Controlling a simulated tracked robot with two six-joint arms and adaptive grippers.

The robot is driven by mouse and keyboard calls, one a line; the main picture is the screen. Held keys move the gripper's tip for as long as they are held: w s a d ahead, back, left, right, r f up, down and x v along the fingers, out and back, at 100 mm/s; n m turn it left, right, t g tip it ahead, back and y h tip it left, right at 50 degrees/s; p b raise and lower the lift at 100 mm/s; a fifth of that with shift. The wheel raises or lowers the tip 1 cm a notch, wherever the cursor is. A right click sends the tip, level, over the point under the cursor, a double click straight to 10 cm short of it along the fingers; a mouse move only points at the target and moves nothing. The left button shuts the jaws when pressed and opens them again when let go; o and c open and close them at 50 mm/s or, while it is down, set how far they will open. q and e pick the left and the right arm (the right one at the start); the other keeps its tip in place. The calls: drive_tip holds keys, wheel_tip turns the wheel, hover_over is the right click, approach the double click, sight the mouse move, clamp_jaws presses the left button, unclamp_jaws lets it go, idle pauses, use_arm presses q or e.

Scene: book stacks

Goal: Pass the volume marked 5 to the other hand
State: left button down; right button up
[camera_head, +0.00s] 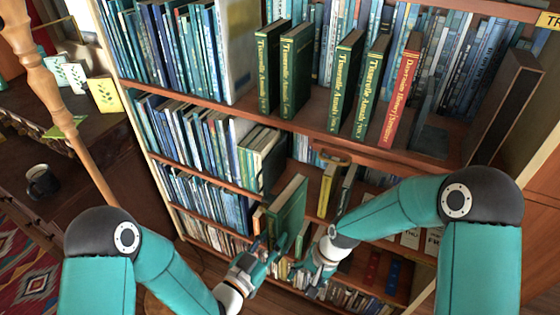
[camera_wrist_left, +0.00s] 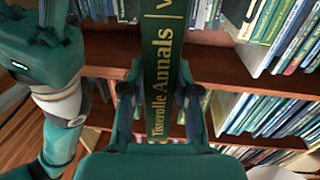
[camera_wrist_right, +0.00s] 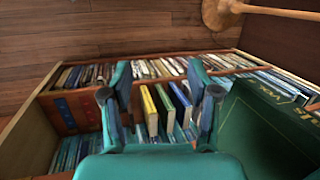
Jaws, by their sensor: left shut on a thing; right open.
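A green book (camera_head: 288,208) with gold lettering is upright in my left gripper (camera_head: 272,258), in front of the lower shelves. In the left wrist view, the green book (camera_wrist_left: 163,45) has "Tisserolle Annals" on its spine, with the left fingers (camera_wrist_left: 162,92) shut on either side; the volume number cannot be read. My right gripper (camera_head: 308,278) is open and empty, below and to the right of the book. In the right wrist view, the open right fingers (camera_wrist_right: 159,82) have the book's green cover (camera_wrist_right: 262,130) to their right, apart from them.
Several similar green volumes (camera_head: 297,65) and a red book (camera_head: 402,90) stand on the upper shelf board (camera_head: 318,127). A dark bookend (camera_head: 512,100) is at its right. Wooden floor is below. A mug (camera_head: 41,182) stands on a table at the left.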

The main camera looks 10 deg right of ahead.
drive_tip(key=w+r+m, duration=0.2)
drive_tip(key=w+r, duration=0.3)
drive_tip(key=r, duration=0.5)
wheel_tip(320, 180, up, 22)
drive_tip(key=h, duration=0.4)
hover_over(282, 192)
drive_tip(key=shift+s+d+f+m, duration=0.1)
drive_tip(key=shift+d+f+m, duration=0.1)
drive_tip(key=shift+d+m, duration=0.1)
drive_tip(key=shift+a+r, duration=0.2)
drive_tip(key=shift+a, duration=0.15)
wheel_tip(282, 192, down, 12)
drive_tip(key=shift+r, duration=0.1)
